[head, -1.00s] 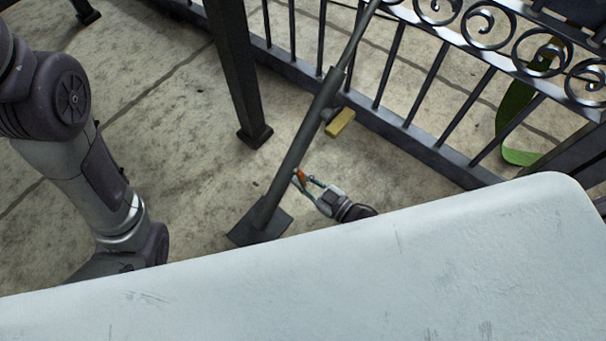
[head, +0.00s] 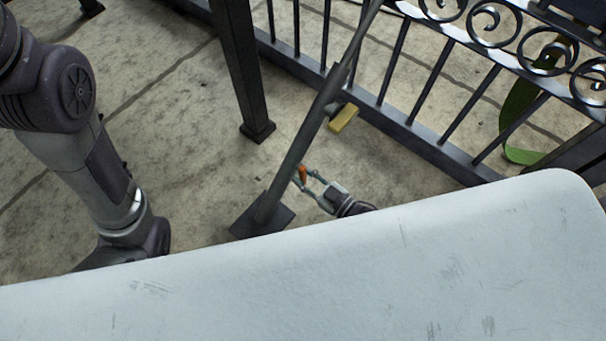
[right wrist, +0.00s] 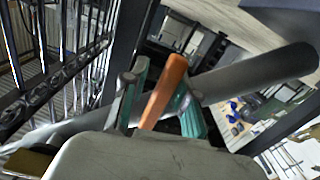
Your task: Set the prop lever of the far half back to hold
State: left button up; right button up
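The orange prop lever (head: 302,173) sits on the side of a dark diagonal prop tube (head: 298,150), which stands on a square foot plate (head: 276,217). My right gripper (head: 308,176) is at the lever, low beside the tube. In the right wrist view the lever (right wrist: 163,92) stands tilted between the two teal fingers (right wrist: 162,100). The fingers look spread, with a gap on the left side, so I see no firm grip. The thick grey prop tube (right wrist: 255,75) crosses behind them. My left gripper is not in view; its arm ends behind my white body.
A black iron gate half with scrolls (head: 490,30) runs along the top right. A yellow block (head: 343,118) is beside the prop tube. A dark post (head: 240,75) stands left of the tube. A green curved object (head: 520,115) is beyond the gate. Bare paving lies at left.

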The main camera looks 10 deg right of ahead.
jog(key=v, duration=1.2)
